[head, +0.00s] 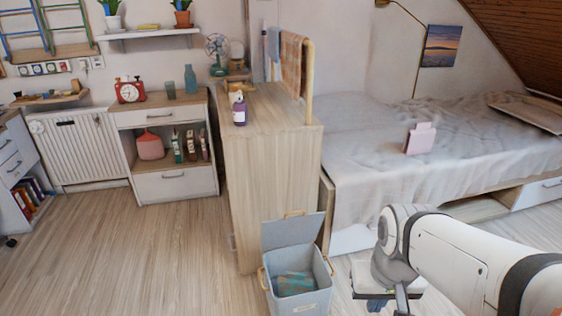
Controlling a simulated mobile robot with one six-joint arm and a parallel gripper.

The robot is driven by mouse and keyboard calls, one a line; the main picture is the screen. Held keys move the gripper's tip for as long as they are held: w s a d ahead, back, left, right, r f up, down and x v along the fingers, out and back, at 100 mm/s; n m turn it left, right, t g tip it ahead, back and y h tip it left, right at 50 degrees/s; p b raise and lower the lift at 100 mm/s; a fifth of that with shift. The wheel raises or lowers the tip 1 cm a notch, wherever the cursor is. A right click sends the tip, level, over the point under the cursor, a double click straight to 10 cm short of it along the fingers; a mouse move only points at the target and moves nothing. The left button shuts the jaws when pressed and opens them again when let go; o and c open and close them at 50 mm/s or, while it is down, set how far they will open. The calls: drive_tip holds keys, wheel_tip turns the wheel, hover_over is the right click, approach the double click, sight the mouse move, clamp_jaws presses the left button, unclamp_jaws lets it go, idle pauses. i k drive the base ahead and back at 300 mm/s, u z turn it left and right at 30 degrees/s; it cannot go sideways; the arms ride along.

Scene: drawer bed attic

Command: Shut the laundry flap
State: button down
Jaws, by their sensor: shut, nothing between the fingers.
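The laundry bin (303,304) is a pale grey box with wooden handles, standing on the floor at the lower middle in the head view. Its flap (291,233) is open, tilted up at the back of the bin, with a small wooden handle on its top edge. Bluish cloth (295,284) shows inside. My gripper (388,303) points down to the right of the bin, apart from it. It is shut and empty. Its lower end is partly cut off by the bottom edge of the picture.
A tall wooden cabinet (270,170) stands right behind the bin. The bed (440,150) with an underbed drawer (540,192) fills the right side. A low white cabinet (175,185) stands at the back left. The wooden floor (150,260) left of the bin is clear.

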sight(287, 231)
drive_tip(key=i, duration=1.05)
drive_tip(key=z, duration=0.45)
drive_tip(key=k, duration=0.85)
drive_tip(key=z, duration=0.15)
drive_tip(key=i, duration=0.9)
drive_tip(key=u, duration=0.1)
